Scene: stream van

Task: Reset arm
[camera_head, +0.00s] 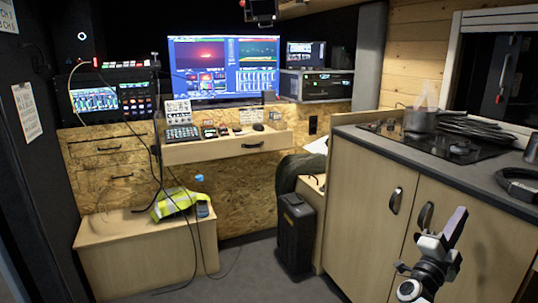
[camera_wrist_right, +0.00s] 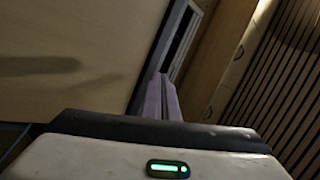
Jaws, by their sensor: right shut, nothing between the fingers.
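My right gripper (camera_head: 455,222) is at the lower right of the head view, in front of the wooden cabinet (camera_head: 352,215) doors and below the counter edge. Its fingers point upward and are shut with nothing between them. In the right wrist view the closed fingers (camera_wrist_right: 161,98) show above the gripper body, with a pale wooden panel to the left. My left gripper does not show in either view.
A black case (camera_head: 296,232) stands on the floor left of the cabinet. A bench (camera_head: 135,255) holds a yellow vest (camera_head: 175,203). Floor between them is partly clear.

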